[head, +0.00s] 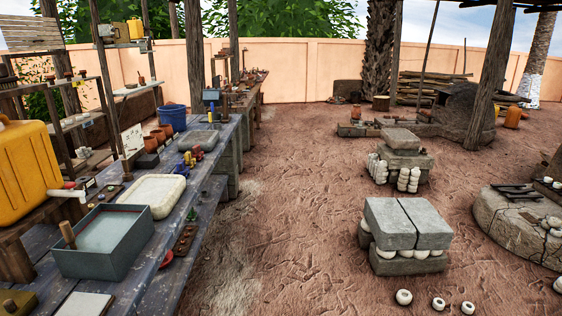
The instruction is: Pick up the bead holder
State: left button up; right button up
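I cannot tell for sure which thing is the bead holder. A small dark slotted board with little pieces on it (186,238) lies on the long grey worktable (215,200), right of the grey basin (112,255). Several small coloured pieces (193,155) stand farther back on the same table. White ring-shaped pieces (404,297) lie on the ground at the lower right. Neither of my grippers shows in the head view.
A yellow jerrycan (24,172), a white tray (153,194) and a blue bucket (172,118) stand along the left. Stone blocks (407,222) and a round stone platform (515,228) stand at right. Open dirt ground (290,220) lies between the table and the blocks.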

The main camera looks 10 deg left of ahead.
aim_at(191, 162)
jog(key=i+l, duration=0.1)
jog(key=i, duration=2.1)
jog(key=j+u, duration=0.05)
jog(key=j, duration=0.05)
